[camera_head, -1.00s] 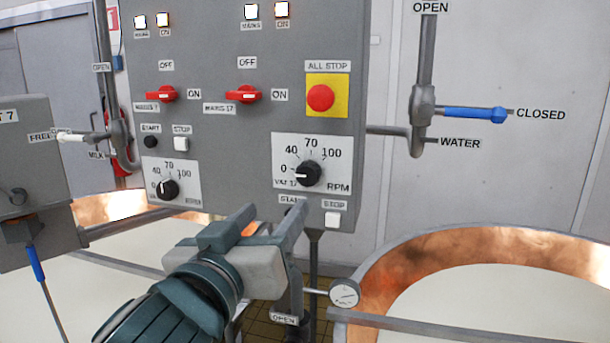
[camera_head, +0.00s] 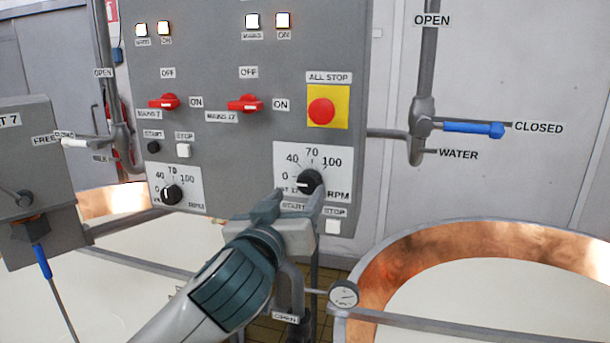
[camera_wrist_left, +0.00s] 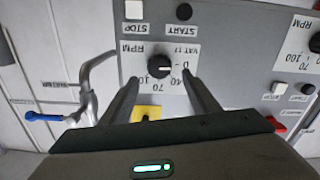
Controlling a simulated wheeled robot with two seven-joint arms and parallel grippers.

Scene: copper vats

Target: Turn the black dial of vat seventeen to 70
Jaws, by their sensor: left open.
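The black dial of vat seventeen (camera_head: 311,181) sits on a white scale plate (camera_head: 330,158) marked 0, 40, 70, 100 and RPM. Its white mark points left, at about 0. My left gripper (camera_head: 297,194) is open and empty, just in front of and below the dial, with its fingers pointing at the panel. The left wrist view is upside down; there the dial (camera_wrist_left: 160,68) shows between and beyond the two fingertips (camera_wrist_left: 160,78). I see no contact. The gripper partly hides the VAT 17 label. My right gripper is not in view.
A second black dial (camera_head: 171,195) is at the panel's lower left. A red all-stop button (camera_head: 321,111) is above the scale plate, a white STOP button (camera_head: 333,227) below it. A blue-handled water valve (camera_head: 470,128) is at right. A copper vat (camera_head: 400,265) stands lower right.

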